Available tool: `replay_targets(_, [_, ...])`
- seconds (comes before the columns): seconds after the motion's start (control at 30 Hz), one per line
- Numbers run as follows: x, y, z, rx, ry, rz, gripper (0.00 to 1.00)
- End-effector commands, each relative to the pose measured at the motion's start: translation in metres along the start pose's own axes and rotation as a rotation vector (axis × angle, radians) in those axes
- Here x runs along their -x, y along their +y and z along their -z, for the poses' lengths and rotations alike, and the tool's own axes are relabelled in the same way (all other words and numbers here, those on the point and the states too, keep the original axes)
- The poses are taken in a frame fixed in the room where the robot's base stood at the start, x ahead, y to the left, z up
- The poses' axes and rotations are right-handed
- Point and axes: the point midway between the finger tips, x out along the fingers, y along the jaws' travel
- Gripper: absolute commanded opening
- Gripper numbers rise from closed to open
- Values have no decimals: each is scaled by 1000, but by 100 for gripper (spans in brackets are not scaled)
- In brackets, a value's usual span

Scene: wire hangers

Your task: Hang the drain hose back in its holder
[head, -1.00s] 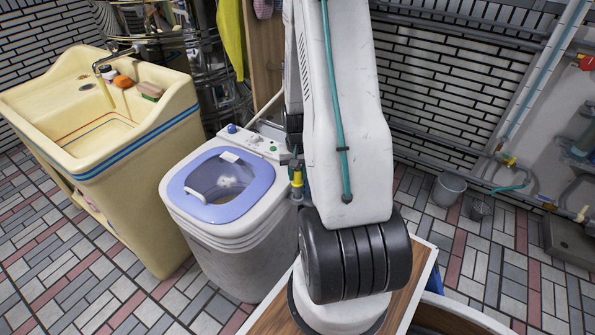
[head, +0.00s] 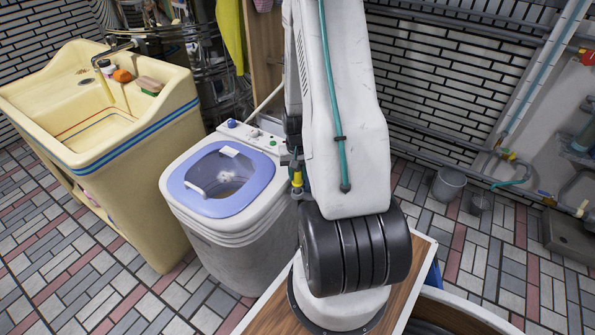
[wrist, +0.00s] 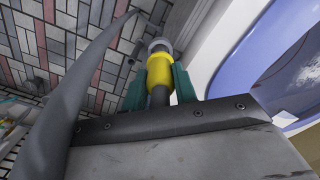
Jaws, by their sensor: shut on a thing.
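My gripper (wrist: 158,88) is shut on a yellow collar (wrist: 157,70) of what looks like the drain hose, with one teal finger on each side. A dark grey section shows between the fingers and a pale grey end beyond the collar. In the head view, the yellow collar (head: 297,180) is beside the right side of the washing machine (head: 225,230), and my arm hides much around it. A thick grey curved tube (wrist: 75,95) crosses the left of the wrist view; I cannot tell if it joins the held piece. I cannot make out the holder.
The washer has a blue-rimmed top (head: 185,190) and a control panel (head: 255,136). A cream sink (head: 130,150) stands to its left. A thin pale rod or tube (head: 267,103) rises behind it. Buckets (head: 448,184) and pipes are at the right wall. Tiled floor lies in front.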

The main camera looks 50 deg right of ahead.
Motion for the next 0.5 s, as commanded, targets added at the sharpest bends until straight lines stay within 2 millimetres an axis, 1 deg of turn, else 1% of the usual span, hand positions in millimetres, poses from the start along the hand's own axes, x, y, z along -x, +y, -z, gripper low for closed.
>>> replay_targets(0.5, [-13,0,0,0,0,0,2])
